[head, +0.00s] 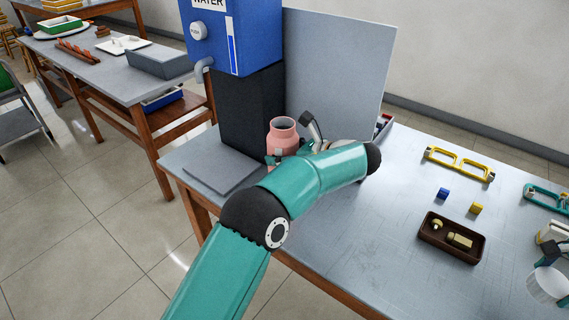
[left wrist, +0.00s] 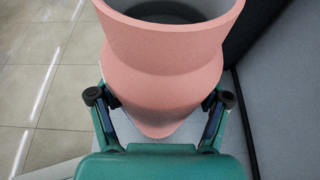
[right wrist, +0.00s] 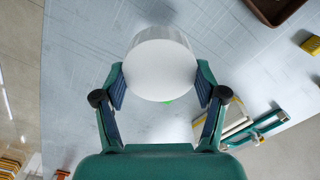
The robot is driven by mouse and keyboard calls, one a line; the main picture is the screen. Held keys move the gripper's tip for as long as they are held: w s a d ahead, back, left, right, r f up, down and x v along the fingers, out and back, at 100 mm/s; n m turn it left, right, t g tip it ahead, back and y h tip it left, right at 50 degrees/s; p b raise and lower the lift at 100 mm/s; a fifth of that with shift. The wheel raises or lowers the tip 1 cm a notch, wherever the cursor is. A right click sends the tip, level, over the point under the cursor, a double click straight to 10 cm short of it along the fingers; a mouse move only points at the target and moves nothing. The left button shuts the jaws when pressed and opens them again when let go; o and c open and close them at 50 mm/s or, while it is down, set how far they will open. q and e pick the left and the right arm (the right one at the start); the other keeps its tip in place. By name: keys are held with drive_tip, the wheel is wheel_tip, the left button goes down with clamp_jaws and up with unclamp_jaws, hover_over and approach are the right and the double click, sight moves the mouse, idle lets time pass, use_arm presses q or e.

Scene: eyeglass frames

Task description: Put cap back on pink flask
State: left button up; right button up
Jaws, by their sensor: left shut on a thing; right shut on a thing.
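The pink flask (head: 284,134) is upright and open-mouthed at the back left of the table, beside the water dispenser's dark column. My left gripper (left wrist: 162,98) is shut on its body, one finger on each side; in the left wrist view the flask (left wrist: 165,55) shows its wide open rim. My left arm hides the flask's lower part in the head view, so I cannot tell if it touches the table. My right gripper (right wrist: 160,82) is shut on a white round cap (right wrist: 162,68), which also shows at the right edge of the head view (head: 547,285), apart from the flask.
The blue water dispenser (head: 235,35) stands behind the flask, with a grey panel (head: 340,70) beside it. A brown tray (head: 425,241), blue block (head: 442,193), yellow block (head: 476,208), yellow frame (head: 459,164) and teal frame (head: 545,198) lie on the right. The table's middle is mostly clear.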

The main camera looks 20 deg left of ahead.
use_arm(q)
wheel_tip(320, 180, up, 15)
drive_tip(key=p, duration=0.3)
use_arm(e)
wheel_tip(320, 180, up, 4)
drive_tip(key=shift+f, duration=0.15)
use_arm(q)
drive_tip(key=shift+f, duration=0.1)
